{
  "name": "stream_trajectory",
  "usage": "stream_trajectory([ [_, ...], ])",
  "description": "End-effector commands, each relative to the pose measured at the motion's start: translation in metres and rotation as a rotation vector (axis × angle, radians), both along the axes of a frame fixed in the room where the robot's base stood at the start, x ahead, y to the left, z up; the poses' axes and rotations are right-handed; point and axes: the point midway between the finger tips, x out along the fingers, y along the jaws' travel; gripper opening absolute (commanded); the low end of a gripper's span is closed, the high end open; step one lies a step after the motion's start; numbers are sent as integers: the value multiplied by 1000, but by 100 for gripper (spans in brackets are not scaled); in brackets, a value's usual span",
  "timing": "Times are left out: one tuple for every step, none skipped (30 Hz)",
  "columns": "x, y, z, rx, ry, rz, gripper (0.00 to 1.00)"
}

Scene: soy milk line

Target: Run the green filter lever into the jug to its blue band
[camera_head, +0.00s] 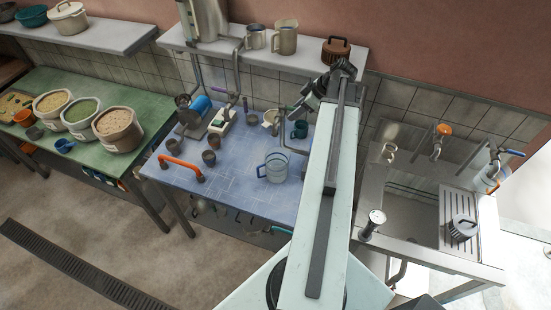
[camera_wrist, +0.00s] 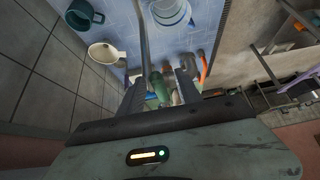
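The green filter lever (camera_head: 223,118) is at the tap pipe on the blue-topped table, left of my gripper (camera_head: 297,106). In the wrist view a green part (camera_wrist: 157,86) shows between and beyond my two fingers (camera_wrist: 160,88). The fingers stand apart, with nothing visibly held. The clear jug (camera_head: 274,168) with blue on its rim and handle stands on the table, below my gripper in the picture and apart from the lever. Only part of the jug (camera_wrist: 168,10) shows at the top of the wrist view. Its fill level is too small to tell.
A cream cup (camera_head: 270,118) and a teal mug (camera_head: 300,129) stand near my gripper. A shelf (camera_head: 335,58) hangs above. The tabletop around the jug is mostly clear.

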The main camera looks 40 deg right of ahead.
Motion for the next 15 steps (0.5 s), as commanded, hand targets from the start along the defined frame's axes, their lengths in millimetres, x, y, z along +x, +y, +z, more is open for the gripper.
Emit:
stream_trajectory([
  [0,0,0,0,0,0,41],
  [0,0,0,0,0,0,41],
  [0,0,0,0,0,0,41],
  [0,0,1,-1,0,-1,41],
  [0,0,3,-1,0,-1,41],
  [0,0,7,-1,0,-1,41],
  [0,0,10,-1,0,-1,41],
  [0,0,14,-1,0,-1,41],
  [0,0,20,-1,0,-1,41],
  [0,0,25,-1,0,-1,41],
  [0,0,30,-1,0,-1,41],
  [0,0,36,-1,0,-1,41],
  [0,0,40,-1,0,-1,41],
  [0,0,45,-1,0,-1,41],
  [0,0,50,-1,0,-1,41],
])
